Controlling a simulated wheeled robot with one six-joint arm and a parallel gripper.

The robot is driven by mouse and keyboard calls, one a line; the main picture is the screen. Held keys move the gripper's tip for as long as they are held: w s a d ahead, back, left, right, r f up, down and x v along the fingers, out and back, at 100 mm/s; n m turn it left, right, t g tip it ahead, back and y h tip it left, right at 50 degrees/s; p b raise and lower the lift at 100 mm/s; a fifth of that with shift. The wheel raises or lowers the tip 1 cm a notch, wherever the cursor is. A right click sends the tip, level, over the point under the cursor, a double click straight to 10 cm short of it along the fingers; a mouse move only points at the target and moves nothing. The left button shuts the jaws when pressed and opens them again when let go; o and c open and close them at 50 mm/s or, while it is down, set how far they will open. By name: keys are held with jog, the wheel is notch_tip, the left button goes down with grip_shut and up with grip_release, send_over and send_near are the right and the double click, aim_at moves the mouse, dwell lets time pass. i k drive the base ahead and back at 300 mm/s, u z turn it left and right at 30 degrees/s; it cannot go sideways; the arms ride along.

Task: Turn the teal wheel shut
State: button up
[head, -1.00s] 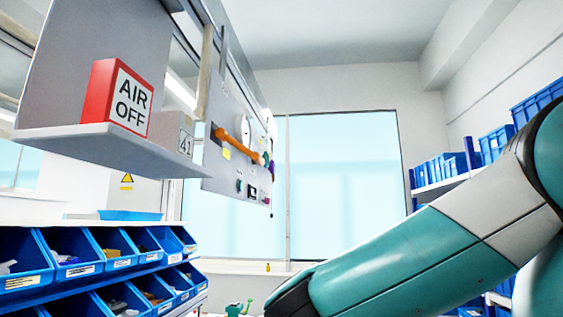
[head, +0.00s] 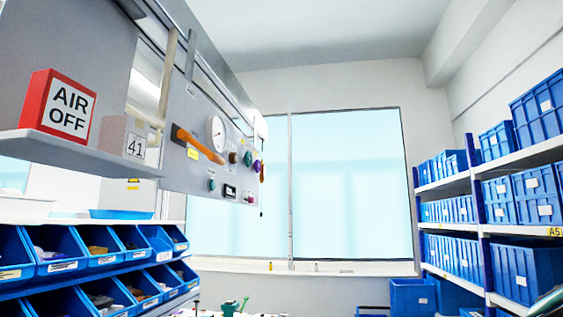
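A grey control panel (head: 180,110) on the left is seen at a steep angle. Near its far end a small teal round part (head: 247,158) sticks out, seen almost edge-on, beside a purple one (head: 256,167). It may be the teal wheel, but it is too small to tell how far it is turned. A smaller teal-green knob (head: 211,185) sits lower on the panel.
An orange lever (head: 198,146) and a white gauge (head: 215,134) are on the panel. A red "AIR OFF" block (head: 68,108) stands on a ledge at left. Blue bins (head: 75,250) are below; shelves of blue crates (head: 530,275) stand right. The middle looks open.

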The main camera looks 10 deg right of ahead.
aim_at(247, 158)
jog(key=z, duration=0.6)
jog(key=i, duration=0.65)
jog(key=z, duration=0.5)
jog(key=i, duration=1.35)
jog(key=u, duration=0.85)
